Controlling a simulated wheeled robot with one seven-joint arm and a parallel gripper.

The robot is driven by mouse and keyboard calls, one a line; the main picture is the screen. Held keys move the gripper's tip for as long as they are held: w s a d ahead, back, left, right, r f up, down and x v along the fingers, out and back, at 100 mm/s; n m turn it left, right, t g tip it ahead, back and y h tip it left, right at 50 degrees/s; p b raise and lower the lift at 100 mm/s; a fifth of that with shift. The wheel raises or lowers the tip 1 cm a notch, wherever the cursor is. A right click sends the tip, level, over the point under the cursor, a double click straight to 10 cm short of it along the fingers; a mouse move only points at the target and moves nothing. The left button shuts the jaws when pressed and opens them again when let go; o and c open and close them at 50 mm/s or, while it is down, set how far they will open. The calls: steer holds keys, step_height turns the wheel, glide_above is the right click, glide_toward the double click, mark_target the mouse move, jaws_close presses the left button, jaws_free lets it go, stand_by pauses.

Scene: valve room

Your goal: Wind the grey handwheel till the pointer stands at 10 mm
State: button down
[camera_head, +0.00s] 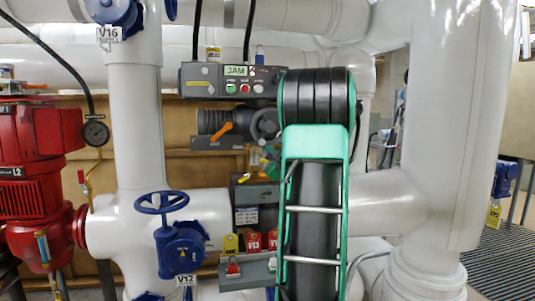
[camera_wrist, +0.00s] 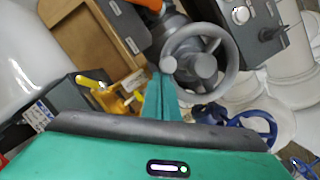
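The grey handwheel (camera_head: 265,126) is mounted on the front of a grey unit below the panel labelled JAM; my arm covers part of its right side. In the wrist view the handwheel (camera_wrist: 201,56) shows its rim, spokes and round hub from close up. My gripper (camera_wrist: 166,92) has green fingers lying side by side with no clear gap. Their tips are at the lower left of the rim; I cannot tell whether they touch it. Nothing is visible between them. No pointer or millimetre scale can be read in either view.
Yellow and red padlocks (camera_head: 253,241) hang below. A blue handwheel valve (camera_head: 180,245), red machinery (camera_head: 35,170) and thick white pipes (camera_head: 135,130) crowd the left.

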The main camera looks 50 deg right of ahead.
steer(key=shift+f, duration=0.1)
steer(key=s+a+f, duration=0.3)
steer(key=s+f, duration=0.1)
steer(key=s, duration=0.6)
steer(key=shift+f, duration=0.25)
